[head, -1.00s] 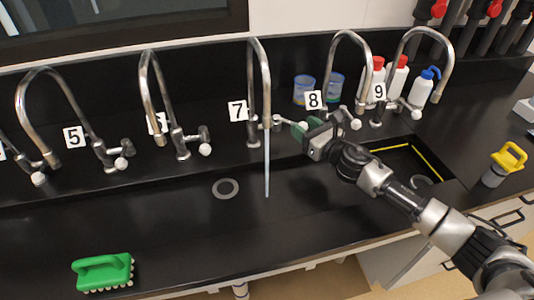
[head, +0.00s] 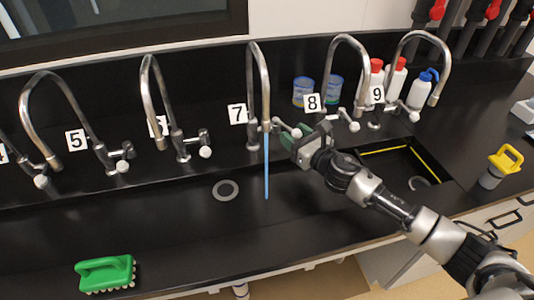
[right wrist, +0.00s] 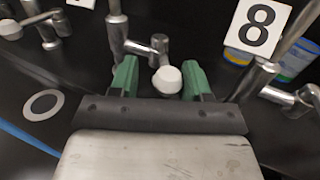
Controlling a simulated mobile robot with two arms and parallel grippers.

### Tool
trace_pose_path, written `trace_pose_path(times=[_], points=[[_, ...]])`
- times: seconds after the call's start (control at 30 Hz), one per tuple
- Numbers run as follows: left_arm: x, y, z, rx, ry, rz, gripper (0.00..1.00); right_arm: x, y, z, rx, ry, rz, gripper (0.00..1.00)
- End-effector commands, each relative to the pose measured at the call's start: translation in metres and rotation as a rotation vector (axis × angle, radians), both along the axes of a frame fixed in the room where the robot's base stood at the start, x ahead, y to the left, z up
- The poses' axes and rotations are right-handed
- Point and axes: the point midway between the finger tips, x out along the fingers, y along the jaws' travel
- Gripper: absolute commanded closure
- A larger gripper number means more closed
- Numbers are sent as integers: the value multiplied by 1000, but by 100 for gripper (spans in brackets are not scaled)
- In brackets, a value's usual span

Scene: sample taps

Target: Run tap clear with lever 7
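Tap 7 (head: 264,75) is a tall curved metal tap beside the label 7 (head: 237,114). A blue stream (head: 266,170) runs down from its spout; part of it also shows in the right wrist view (right wrist: 28,138). Lever 7 (head: 282,125) sticks out to the right of the tap and ends in a white knob (right wrist: 167,79). My right gripper (head: 291,138) is at this lever. In the right wrist view its two green fingers are apart, one on each side of the knob, with gaps visible. My left gripper is not in view.
Tap 8 (head: 338,60) and its lever stand close to the right of my right gripper. A round drain (head: 225,190) lies left of the stream. A green brush (head: 105,272) sits at the front left. Bottles (head: 395,76) and cups stand at the back right.

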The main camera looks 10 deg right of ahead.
Motion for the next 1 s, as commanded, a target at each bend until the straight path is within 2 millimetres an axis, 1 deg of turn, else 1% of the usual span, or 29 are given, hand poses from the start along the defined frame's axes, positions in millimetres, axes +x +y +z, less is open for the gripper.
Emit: trace_pose_path(times=[0.03,0.27,0.33,0.63,0.77,1.0], points=[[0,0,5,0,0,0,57,-4,8,2,4,2,3,53],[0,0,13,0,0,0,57,-15,33,2,1,0,3,53],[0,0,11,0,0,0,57,-14,30,0,-1,0,0,53],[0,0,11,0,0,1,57,-13,23,0,0,0,0,53],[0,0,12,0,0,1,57,-24,17,-1,-2,1,0,53],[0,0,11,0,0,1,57,-51,5,-1,-2,1,0,53]])
